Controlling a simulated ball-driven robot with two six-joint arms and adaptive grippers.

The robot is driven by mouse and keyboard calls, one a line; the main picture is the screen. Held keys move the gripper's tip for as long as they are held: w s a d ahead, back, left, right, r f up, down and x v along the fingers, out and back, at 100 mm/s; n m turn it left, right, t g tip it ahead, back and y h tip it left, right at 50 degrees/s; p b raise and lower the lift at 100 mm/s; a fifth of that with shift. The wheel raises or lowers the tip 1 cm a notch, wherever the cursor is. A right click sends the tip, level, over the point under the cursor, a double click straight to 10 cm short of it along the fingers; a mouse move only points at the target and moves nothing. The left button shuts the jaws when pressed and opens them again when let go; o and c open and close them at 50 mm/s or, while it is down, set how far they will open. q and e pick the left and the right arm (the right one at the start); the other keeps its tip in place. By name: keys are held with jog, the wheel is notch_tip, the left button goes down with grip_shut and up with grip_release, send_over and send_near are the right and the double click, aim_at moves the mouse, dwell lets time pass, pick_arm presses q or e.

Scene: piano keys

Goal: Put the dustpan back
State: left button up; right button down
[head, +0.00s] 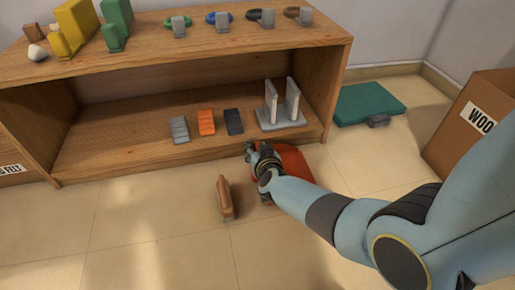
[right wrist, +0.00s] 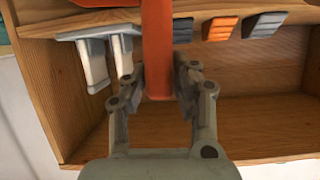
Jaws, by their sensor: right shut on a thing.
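The orange-red dustpan (head: 294,163) shows partly behind my right arm in the head view, low in front of the shelf. My right gripper (head: 250,150) is at the shelf's front edge. In the right wrist view the gripper (right wrist: 158,85) is shut on the dustpan's orange handle (right wrist: 157,40), one finger on each side. A grey stand with two white uprights (head: 281,118) sits on the lower shelf at its right end; it also shows in the right wrist view (right wrist: 93,60). My left gripper is not in view.
A wooden shelf unit (head: 110,157) holds grey, orange (head: 206,121) and dark blocks below, and several coloured items on top. A brown brush (head: 225,198) is on the floor left of my arm. A green flat case (head: 368,103) and a cardboard box (head: 465,140) are at right.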

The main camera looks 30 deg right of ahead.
jog(key=shift+r, duration=0.1)
jog(key=c, duration=1)
grip_release()
jog(key=shift+s, duration=0.15)
